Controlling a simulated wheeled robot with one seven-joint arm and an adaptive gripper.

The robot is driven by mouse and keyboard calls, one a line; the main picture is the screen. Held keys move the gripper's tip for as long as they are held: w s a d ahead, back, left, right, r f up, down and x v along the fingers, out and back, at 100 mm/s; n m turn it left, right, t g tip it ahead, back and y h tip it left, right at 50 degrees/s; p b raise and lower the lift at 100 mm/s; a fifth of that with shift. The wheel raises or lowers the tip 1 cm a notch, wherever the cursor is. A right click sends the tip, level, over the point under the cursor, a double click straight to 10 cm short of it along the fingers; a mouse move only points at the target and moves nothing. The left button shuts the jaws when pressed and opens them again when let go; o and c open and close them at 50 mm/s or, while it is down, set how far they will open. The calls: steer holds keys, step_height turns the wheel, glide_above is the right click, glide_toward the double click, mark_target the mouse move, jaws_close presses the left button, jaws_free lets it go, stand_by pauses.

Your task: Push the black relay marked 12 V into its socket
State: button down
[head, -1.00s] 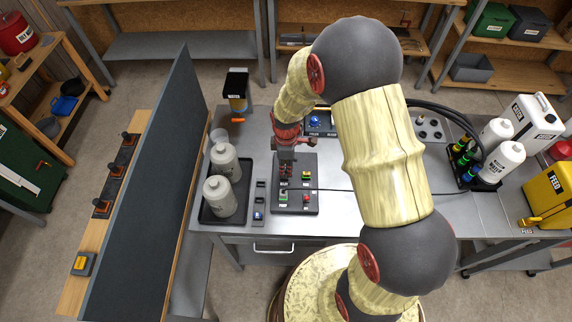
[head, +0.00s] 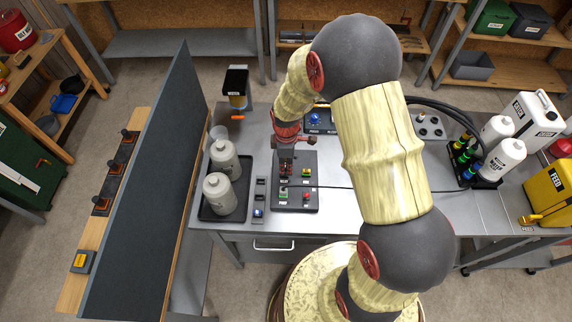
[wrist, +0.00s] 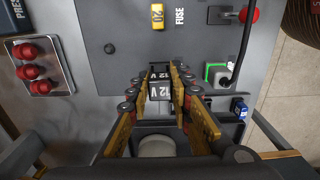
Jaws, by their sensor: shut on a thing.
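The black relay (wrist: 160,91), with white 12 V markings, is between the gold-padded fingers of my gripper (wrist: 161,80) in the wrist view. The fingers are shut on its sides. In the head view my gripper (head: 286,168) points down over the dark grey panel (head: 309,197) on the bench. The relay is too small and covered to make out there. The socket is hidden beneath the relay and fingers, so I cannot tell how deep the relay sits or whether it touches the socket.
The panel carries a yellow 20 fuse (wrist: 157,16), a green-framed socket (wrist: 215,74) with a cable and a red knob (wrist: 250,15). A tray with two bottles (head: 221,193) stands to the left. A narrow strip with a blue part (head: 259,212) lies between tray and panel.

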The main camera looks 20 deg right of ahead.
steer(key=shift+f, duration=0.3)
steer(key=shift+f+b, duration=0.3)
steer(key=shift+b, duration=0.05)
steer(key=shift+f+b, duration=0.5)
steer(key=shift+f, duration=0.25)
